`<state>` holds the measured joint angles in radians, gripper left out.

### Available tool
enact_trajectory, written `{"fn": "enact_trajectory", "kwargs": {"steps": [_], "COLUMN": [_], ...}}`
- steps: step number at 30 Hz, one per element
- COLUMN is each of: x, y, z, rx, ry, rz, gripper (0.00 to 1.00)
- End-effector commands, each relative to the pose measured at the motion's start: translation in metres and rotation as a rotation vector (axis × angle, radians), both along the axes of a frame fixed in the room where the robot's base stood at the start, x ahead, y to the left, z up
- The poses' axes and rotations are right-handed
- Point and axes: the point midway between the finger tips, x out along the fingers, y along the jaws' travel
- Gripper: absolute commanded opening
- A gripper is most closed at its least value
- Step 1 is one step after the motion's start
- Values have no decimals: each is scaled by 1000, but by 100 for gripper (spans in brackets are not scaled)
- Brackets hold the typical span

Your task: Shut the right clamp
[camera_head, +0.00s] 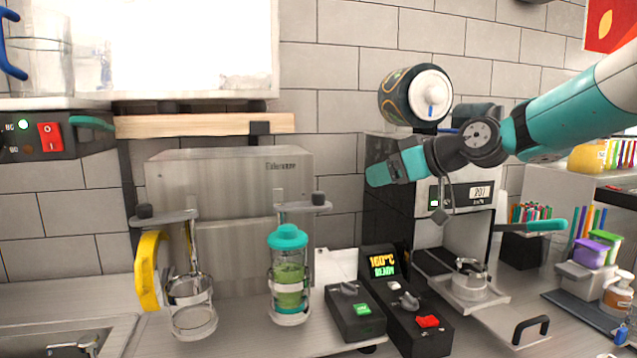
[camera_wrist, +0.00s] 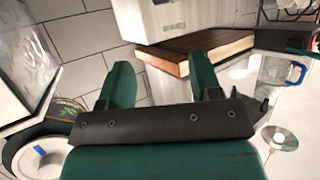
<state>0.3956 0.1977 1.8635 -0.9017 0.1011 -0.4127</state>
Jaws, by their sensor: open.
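The grey machine (camera_head: 230,190) stands against the wall with two holders on its front. The right one holds a green cup (camera_head: 290,285) with a teal lid, upright. Above it is a metal arm (camera_head: 300,206) with a dark knob, apparently the right clamp; I cannot tell how far it is open.
A dark round jar (camera_head: 405,95) sits behind my gripper, above a black machine (camera_head: 385,215) with a display. Control boxes (camera_head: 355,310) stand right of the cup. A wooden shelf (camera_head: 190,124) is above the grey machine. The space between gripper and clamp looks free.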

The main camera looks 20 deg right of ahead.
Motion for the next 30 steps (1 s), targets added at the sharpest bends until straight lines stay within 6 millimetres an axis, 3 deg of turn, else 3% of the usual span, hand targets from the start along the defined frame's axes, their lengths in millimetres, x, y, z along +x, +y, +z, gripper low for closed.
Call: {"fn": "enact_trajectory", "kwargs": {"steps": [21,30], "x": [109,126], "y": [79,91], "z": [-54,-65], "rx": [-1,-2], "ry": [6,4], "rz": [3,2], "gripper": [58,58]}}
